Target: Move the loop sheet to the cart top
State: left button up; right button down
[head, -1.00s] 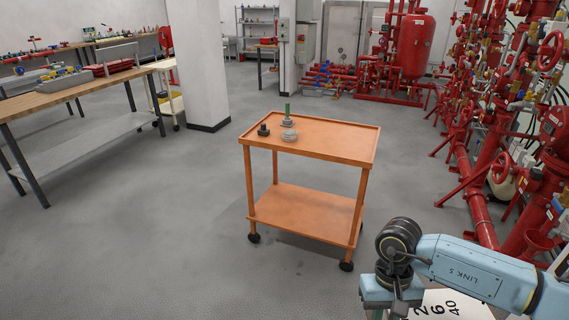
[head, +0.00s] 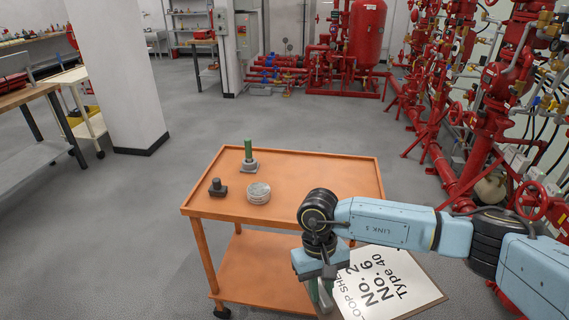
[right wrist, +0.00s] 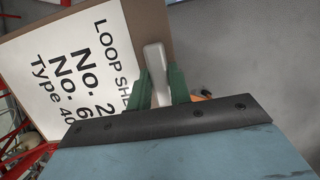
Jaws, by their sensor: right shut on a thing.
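The loop sheet (head: 390,284) is a white printed page on a brown board, reading "LOOP SHE…", "No. 2", "No. 6" and "Type 40". My right gripper (head: 322,290) is shut on its edge. In the right wrist view the green fingers of my right gripper (right wrist: 160,88) close at the edge of the loop sheet (right wrist: 70,75), by a pale clip-like piece. The orange cart top (head: 310,168) is just beyond, and the sheet hangs at its near right side in the picture. Whether they touch cannot be told. My left gripper is out of view.
On the cart top's left part stand a green-topped fitting (head: 249,158), a dark fitting (head: 217,188) and a pale round stack (head: 258,193). Its right part is clear. Red pipework (head: 480,120) lines the right side; a white pillar (head: 120,70) stands left.

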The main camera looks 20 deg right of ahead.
aim_at(335, 187)
jog(key=z, duration=0.2)
jog(key=i, duration=1.4)
jog(key=z, duration=0.25)
